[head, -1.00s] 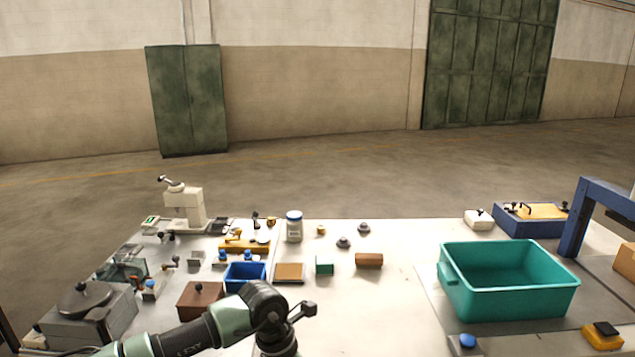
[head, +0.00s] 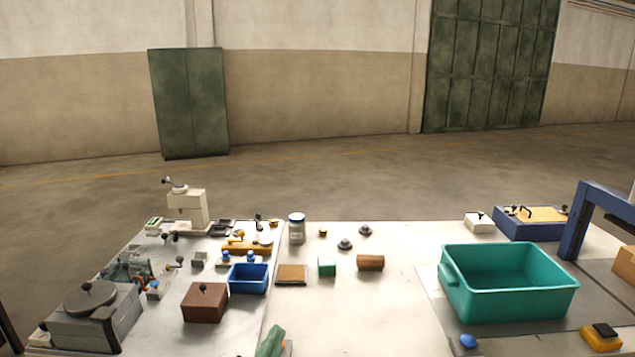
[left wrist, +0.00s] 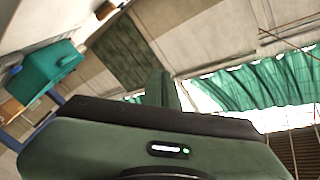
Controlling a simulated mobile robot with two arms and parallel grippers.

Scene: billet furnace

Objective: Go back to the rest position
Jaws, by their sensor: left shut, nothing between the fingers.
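My left gripper shows as a small green piece (head: 271,342) at the bottom edge of the head view, over the near edge of the bench. In the left wrist view my left gripper (left wrist: 164,90) is shut and empty, with its green body across the lower part of the picture. It touches nothing that I can see. My right gripper is in neither view.
The bench holds a teal bin (head: 510,302) at right, a blue bin (head: 249,287), a brown box (head: 205,308), a green block (head: 327,267), a brown cylinder (head: 370,262) and a grey machine (head: 95,325). The bench's near middle (head: 370,320) is clear.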

